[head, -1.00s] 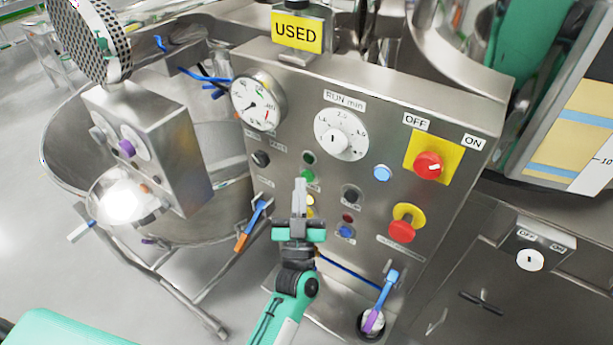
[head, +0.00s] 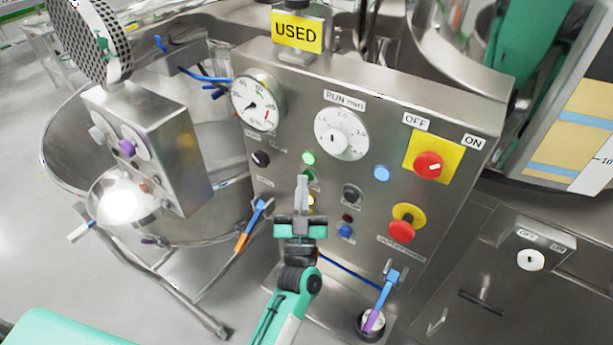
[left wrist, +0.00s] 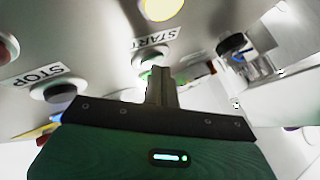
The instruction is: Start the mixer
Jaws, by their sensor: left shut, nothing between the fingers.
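The mixer's steel control panel (head: 265,155) faces me in the head view. My left gripper (head: 302,180) is shut and empty, with its fingertips at the green button (head: 310,175), partly hiding it. In the left wrist view the fingers (left wrist: 160,75) point at the button under the START label (left wrist: 155,38); I cannot tell whether they touch it. The STOP button (left wrist: 55,92) is to the left there. A green lamp (head: 308,158) above the green button is lit. The red main switch (head: 428,165) sits on a yellow plate between OFF and ON labels. My right gripper is out of view.
A run-time dial (head: 342,134), a gauge (head: 257,104), a lit blue lamp (head: 382,173) and a red mushroom button (head: 404,230) are on the panel. A steel bowl (head: 70,150) stands left. Blue-handled valves (head: 385,290) stick out below.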

